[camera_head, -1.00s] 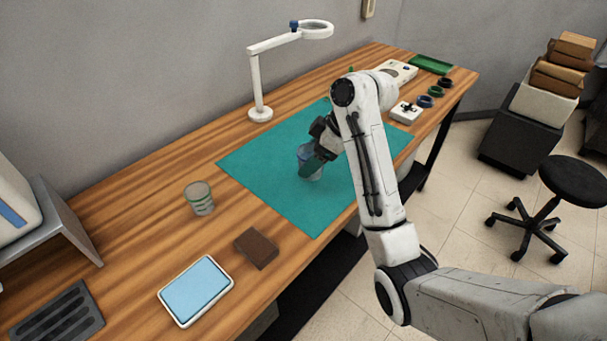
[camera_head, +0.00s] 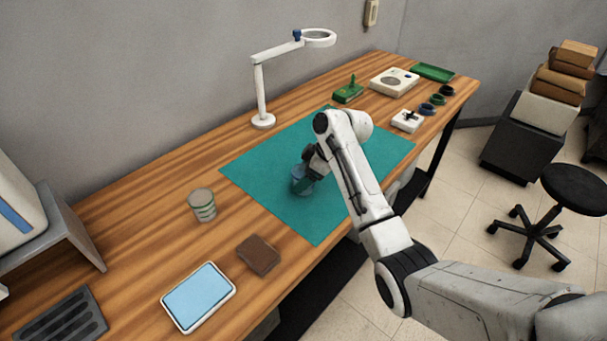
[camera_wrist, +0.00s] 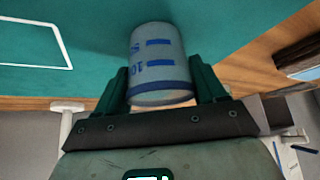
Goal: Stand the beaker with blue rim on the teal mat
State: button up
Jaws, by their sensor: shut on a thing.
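The beaker with blue rim (camera_wrist: 160,60) is a pale grey cup with blue markings and a blue band, seen between my gripper's fingers in the wrist view. In the head view the beaker (camera_head: 299,180) is partly hidden by my gripper (camera_head: 309,176). My gripper also shows in the wrist view (camera_wrist: 163,88), its two green fingers on either side of the beaker, shut on it. The teal mat (camera_head: 270,160) lies flat on the wooden bench. The beaker is over the mat and looks about upright in the head view. I cannot tell whether its base touches the mat.
A beaker with green bands (camera_head: 202,204) stands left of the mat. A brown block (camera_head: 258,255) and a blue-topped tray (camera_head: 198,297) lie in front of it. A white magnifier lamp (camera_head: 262,95) stands behind the mat. Much of the mat around the beaker is bare.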

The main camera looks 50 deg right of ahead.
jog(key=shift+f, duration=0.1)
jog(key=o, duration=1.1)
jog(key=shift+d+r, duration=0.1)
jog(key=shift+r, duration=0.2)
jog(key=v, duration=1.1)
jog(key=shift+s+r+b, duration=0.25)
jog(key=shift+b, duration=0.1)
jog(key=shift+d, duration=0.1)
